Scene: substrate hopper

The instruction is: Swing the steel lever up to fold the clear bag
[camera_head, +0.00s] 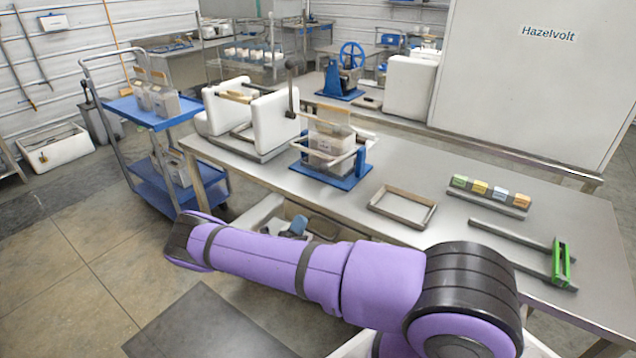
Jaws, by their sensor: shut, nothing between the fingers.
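A clear bag (328,140) with grey-brown contents stands upright in a blue-based fixture (325,177) on the steel table. Its upper part looks empty and see-through. A pale metal bar (342,159), apparently the steel lever, runs low around the front of the bag; its pivot is too small to make out. My purple arm crosses the foreground in front of the table and bends at the far left. My gripper does not show.
White blocks (275,122) with a dark upright rod (291,95) stand left of the fixture. An empty tray frame (402,207), a rack of coloured blocks (487,196) and a green-handled tool (561,263) lie right. A blue cart (152,115) stands at the table's left end.

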